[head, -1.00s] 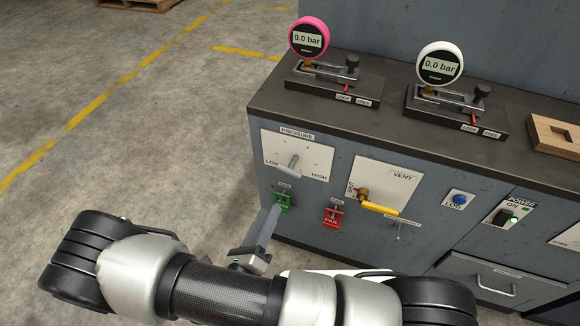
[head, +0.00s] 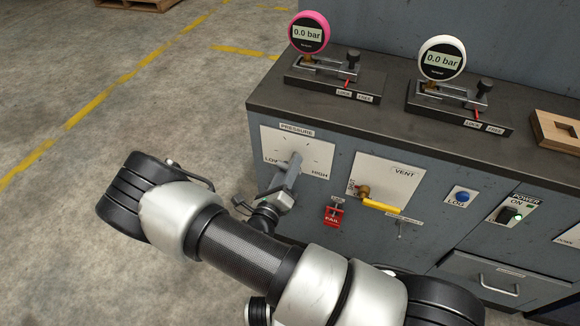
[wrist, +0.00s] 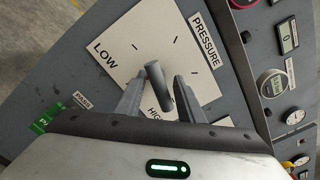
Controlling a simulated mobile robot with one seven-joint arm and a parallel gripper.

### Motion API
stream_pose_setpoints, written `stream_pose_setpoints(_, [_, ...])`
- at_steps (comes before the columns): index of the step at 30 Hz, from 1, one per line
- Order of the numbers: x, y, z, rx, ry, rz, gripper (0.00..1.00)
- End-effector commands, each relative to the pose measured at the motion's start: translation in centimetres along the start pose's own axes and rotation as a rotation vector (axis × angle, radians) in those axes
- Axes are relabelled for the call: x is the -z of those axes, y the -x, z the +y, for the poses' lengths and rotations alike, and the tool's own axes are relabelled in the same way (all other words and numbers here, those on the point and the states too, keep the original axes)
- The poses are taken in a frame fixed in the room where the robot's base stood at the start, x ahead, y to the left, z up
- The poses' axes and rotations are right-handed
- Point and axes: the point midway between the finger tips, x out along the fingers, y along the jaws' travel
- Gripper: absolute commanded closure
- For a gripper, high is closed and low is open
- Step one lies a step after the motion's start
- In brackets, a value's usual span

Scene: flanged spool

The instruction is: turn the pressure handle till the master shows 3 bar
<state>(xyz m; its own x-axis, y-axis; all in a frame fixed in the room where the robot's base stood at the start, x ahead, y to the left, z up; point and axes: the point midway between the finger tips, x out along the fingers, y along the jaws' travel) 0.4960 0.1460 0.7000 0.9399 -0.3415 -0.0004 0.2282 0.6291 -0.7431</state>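The grey pressure handle (wrist: 160,92) stands out from a white dial plate (head: 270,148) marked LOW and HIGH. In the wrist view my gripper (wrist: 159,80) is open, one finger on each side of the handle, with a gap showing at least on the left. In the head view my gripper (head: 291,166) is at the plate and hides most of the handle. A pink-rimmed gauge (head: 309,34) and a white-rimmed gauge (head: 442,58) stand on the bench top, both reading 0.0 bar. I cannot read which is the master.
Right of the pressure plate are a red FAIL tag (head: 333,215), a yellow vent lever (head: 380,207), a blue LOG button (head: 462,197) and a power switch (head: 509,215) with a green light. A wooden block (head: 556,134) lies on the bench top.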

Motion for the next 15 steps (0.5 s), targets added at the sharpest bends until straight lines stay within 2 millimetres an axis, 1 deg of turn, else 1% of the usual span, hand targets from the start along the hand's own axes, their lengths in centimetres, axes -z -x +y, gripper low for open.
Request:
stream_pose_setpoints(4, [-0.01, -0.68, 0.01, 0.0, -0.001, 0.0, 0.65])
stream_pose_setpoints(11, [-0.04, -0.74, -0.01, 0.0, 0.0, 0.0, 0.65])
stream_pose_setpoints(12, [-0.04, -0.74, -0.01, 0.0, 0.0, 0.0, 0.69])
stream_pose_setpoints(14, [-0.04, -0.73, -0.01, 0.0, 0.0, 0.0, 0.79])
stream_pose_setpoints(15, [-0.03, -0.73, -0.01, 0.0, 0.0, 0.0, 0.85])
